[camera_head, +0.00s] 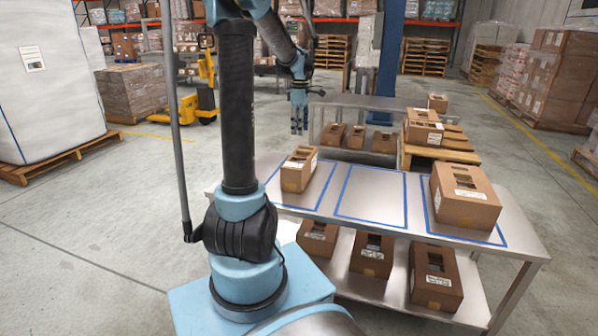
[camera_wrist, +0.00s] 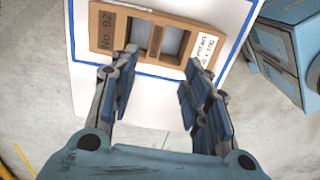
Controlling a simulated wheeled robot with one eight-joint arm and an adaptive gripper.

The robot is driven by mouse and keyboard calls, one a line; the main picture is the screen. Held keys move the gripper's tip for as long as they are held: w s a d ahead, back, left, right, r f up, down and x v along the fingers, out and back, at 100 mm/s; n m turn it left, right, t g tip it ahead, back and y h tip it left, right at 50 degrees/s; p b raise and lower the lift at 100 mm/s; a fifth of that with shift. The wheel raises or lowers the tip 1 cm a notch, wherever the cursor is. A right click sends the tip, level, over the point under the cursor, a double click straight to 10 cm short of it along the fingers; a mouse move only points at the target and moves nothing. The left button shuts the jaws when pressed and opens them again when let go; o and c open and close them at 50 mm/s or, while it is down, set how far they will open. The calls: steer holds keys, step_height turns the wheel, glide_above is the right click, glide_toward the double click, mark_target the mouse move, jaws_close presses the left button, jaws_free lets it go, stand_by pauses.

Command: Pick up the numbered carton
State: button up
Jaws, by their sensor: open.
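A brown carton (camera_wrist: 122,38) marked "No. 92" with a white label lies just ahead of the fingertips in the wrist view, inside a blue-taped outline. It appears to be the small carton (camera_head: 297,172) in the left outline of the steel table in the head view; the number is not legible there. My gripper (camera_wrist: 160,75) is open and empty, its fingers apart on the near side of the carton. In the head view my gripper (camera_head: 296,128) points down, above and beyond the carton.
The steel table (camera_head: 320,203) has an empty middle outline (camera_head: 371,197) and a larger carton (camera_head: 465,195) in the right one. Several cartons stand on its lower shelf (camera_head: 390,290). Behind are another table (camera_head: 360,101) and a wooden pallet (camera_head: 435,153) with cartons.

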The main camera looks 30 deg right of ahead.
mark_target(300, 156)
step_height(300, 156, down, 9)
steer(key=shift+f, duration=0.15)
steer(key=f, duration=0.4)
steer(key=shift+w+d, duration=0.3)
steer(key=shift+d, duration=0.05)
steer(key=shift+f, duration=0.6)
steer(key=shift+c, duration=0.5)
jaws_close()
